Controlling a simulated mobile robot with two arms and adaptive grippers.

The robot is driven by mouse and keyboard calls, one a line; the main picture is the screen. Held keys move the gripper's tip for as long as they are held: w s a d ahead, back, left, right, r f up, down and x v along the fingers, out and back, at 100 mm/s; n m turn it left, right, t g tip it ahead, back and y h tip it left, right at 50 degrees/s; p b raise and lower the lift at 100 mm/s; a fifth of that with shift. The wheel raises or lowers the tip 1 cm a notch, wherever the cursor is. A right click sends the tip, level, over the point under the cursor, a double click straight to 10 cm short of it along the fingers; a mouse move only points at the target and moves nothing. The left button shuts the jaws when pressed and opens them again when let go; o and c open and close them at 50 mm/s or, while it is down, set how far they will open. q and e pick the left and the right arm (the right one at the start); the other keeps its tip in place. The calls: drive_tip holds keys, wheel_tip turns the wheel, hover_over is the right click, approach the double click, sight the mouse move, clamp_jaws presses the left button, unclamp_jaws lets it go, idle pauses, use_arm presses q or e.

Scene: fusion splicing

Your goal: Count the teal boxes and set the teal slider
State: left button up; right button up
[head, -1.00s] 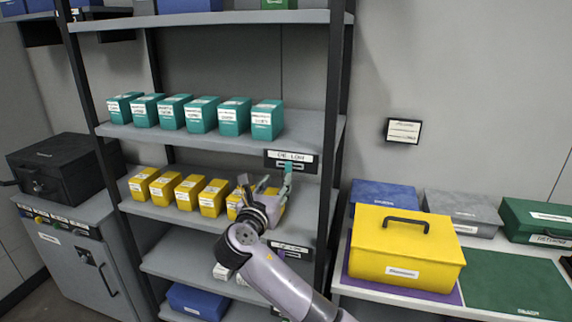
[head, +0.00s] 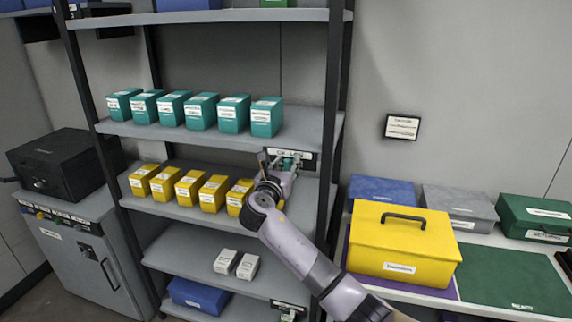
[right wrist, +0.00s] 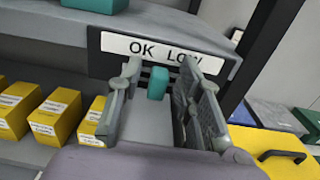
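Several teal boxes (head: 200,112) stand in a row on one shelf. On that shelf's front edge, at its right end, is a black plate with a white label reading "OK LOW" (right wrist: 150,50). The teal slider (right wrist: 157,83) sits just below the label in the right wrist view, roughly under the gap between the two words. My right gripper (head: 280,158) is at this plate. In the right wrist view its fingers (right wrist: 162,85) are apart, one on each side of the slider, with gaps showing. In the head view the gripper mostly hides the slider. My left gripper is out of view.
Yellow boxes (head: 188,186) stand on the shelf below, close under my right arm. A black rack post (head: 331,140) is just right of the plate. A yellow case (head: 404,246) stands on the right-hand table. Two small white boxes (head: 236,264) sit lower.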

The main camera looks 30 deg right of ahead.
clamp_jaws()
idle(0.6)
